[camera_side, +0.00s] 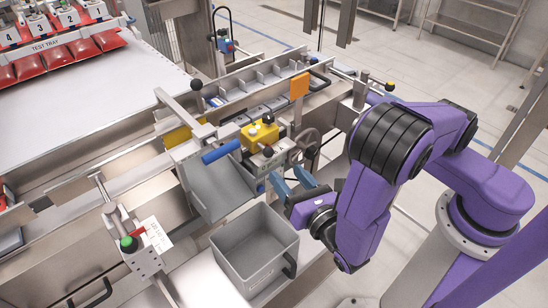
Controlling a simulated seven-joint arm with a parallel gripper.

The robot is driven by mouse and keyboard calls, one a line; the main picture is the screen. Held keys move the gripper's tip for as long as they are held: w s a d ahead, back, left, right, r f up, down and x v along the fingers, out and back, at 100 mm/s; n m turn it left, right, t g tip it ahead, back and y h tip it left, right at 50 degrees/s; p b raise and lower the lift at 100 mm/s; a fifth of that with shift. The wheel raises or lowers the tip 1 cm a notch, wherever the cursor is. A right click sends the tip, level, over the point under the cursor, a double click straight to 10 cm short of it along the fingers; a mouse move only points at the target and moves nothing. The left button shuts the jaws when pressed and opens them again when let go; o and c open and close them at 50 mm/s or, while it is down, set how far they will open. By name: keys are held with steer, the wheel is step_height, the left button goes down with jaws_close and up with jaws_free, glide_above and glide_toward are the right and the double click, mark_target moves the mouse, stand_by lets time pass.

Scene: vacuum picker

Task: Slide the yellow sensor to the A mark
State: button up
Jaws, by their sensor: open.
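The yellow sensor (259,134), a small block with a dark knob on top, sits on the metal rail assembly near the middle of the view. My gripper (290,179), with blue fingers, is open just below and right of the sensor, apart from it. Nothing shows between the fingers. A handwheel (307,143) stands close above the fingers. I cannot make out the A mark; it is too small or hidden.
A grey bin (226,242) stands below my gripper. A grey chute (217,190) with a blue roller (221,152) lies left of it. An orange plate (299,86) stands behind the sensor. A divided tray (262,78) and red packs (62,50) are further back.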

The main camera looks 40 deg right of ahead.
mark_target(272, 156)
steer(key=w, duration=0.3)
steer(key=w+d, duration=0.1)
steer(key=w, duration=0.3)
steer(key=shift+d, duration=0.2)
jaws_close()
